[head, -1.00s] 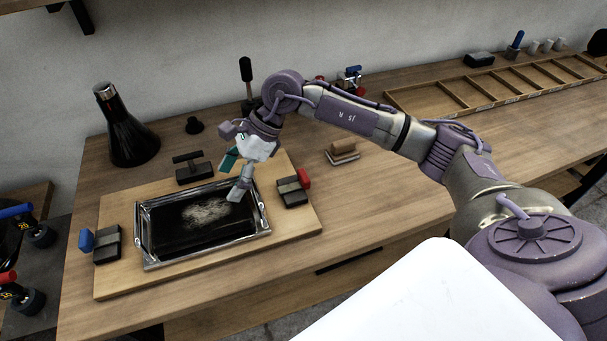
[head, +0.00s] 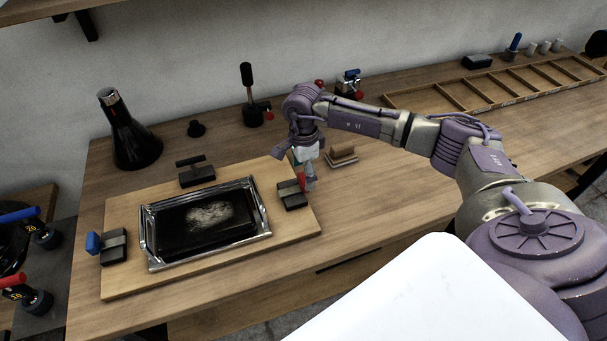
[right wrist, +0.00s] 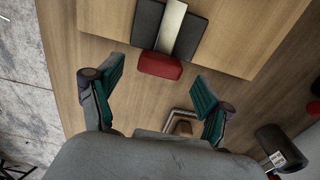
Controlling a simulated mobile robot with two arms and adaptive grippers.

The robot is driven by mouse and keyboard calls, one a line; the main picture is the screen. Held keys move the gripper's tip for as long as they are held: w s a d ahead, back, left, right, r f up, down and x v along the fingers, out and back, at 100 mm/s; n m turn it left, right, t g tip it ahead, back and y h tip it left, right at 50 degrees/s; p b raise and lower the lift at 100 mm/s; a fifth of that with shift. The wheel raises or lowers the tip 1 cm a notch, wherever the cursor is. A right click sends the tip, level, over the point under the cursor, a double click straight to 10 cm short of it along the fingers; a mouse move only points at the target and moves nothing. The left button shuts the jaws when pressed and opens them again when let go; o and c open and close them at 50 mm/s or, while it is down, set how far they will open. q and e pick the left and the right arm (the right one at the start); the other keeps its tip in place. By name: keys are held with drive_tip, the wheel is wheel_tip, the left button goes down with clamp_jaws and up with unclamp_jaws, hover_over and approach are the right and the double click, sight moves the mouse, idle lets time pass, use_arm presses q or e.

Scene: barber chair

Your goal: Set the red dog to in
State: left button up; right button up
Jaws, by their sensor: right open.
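The red dog (right wrist: 160,66) is a red knob on a dark block with a metal strip (right wrist: 172,27), at the right side of the wooden board. In the head view the block (head: 291,194) shows, and the red knob is mostly hidden behind my right gripper (head: 305,178). My right gripper is open and empty over the block's right end. In the right wrist view the red knob lies beyond and between the open fingertips (right wrist: 158,75), apart from both. A similar block with a blue knob (head: 93,243) sits at the board's left side. My left gripper is not in view.
A metal-framed black tray (head: 205,224) lies on the wooden board (head: 130,284). A black handled block (head: 196,174) stands behind it. A small brown block on a stand (head: 342,156) is right of my gripper. A black flask (head: 130,140) stands at back left.

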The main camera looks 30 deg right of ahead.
sight(293, 187)
drive_tip(key=shift+f, duration=1.45)
drive_tip(key=shift+c, duration=0.3)
